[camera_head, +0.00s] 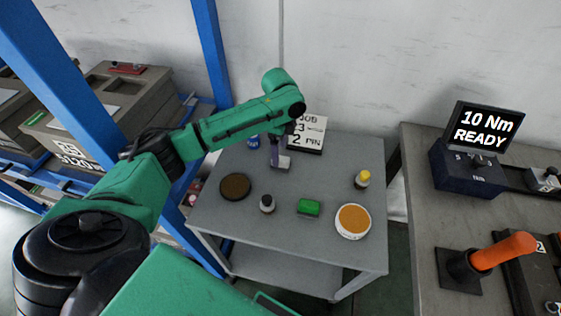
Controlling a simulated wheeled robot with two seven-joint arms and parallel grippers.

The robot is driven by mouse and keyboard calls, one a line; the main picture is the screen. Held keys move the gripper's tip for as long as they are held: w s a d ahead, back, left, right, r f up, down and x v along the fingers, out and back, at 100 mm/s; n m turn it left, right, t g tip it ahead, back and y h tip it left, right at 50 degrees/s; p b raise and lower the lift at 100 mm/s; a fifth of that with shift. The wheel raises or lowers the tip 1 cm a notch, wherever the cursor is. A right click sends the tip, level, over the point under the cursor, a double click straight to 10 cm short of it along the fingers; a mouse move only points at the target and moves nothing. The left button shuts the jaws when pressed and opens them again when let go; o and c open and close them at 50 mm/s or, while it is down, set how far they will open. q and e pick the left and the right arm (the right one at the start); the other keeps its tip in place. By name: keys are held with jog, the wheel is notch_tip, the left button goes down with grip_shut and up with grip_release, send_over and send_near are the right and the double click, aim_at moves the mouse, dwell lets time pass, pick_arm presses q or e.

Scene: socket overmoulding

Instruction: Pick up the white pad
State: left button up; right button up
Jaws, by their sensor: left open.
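The white pad (285,161) is a small pale block on the grey table (330,184), towards its back edge. My left arm reaches in from the left over the table. My left gripper (277,163) points down right at the pad, with its fingers open. A finger covers part of the pad, and I cannot tell whether they touch. My right gripper is not in view.
A sign (308,131) stands behind the pad, and a blue item (253,141) is to its left. A brown disc (235,186), small bottle (267,203), green block (308,207), orange-topped tub (353,220) and yellow-capped bottle (362,179) stand nearer. A blue post (212,55) rises at left.

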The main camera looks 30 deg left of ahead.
aim_at(281, 158)
pick_arm(q)
jog(key=f, duration=0.4)
jog(key=shift+s+d+f, duration=0.2)
jog(key=shift+d+f, duration=0.1)
grip_shut()
jog(key=shift+r, duration=0.15)
notch_tip(281, 158, up, 20)
jog(key=shift+p, duration=0.45)
jog(key=c, duration=0.8)
grip_release()
jog(key=c, duration=0.4)
jog(key=shift+f, duration=0.2)
jog(key=shift+c, duration=0.4)
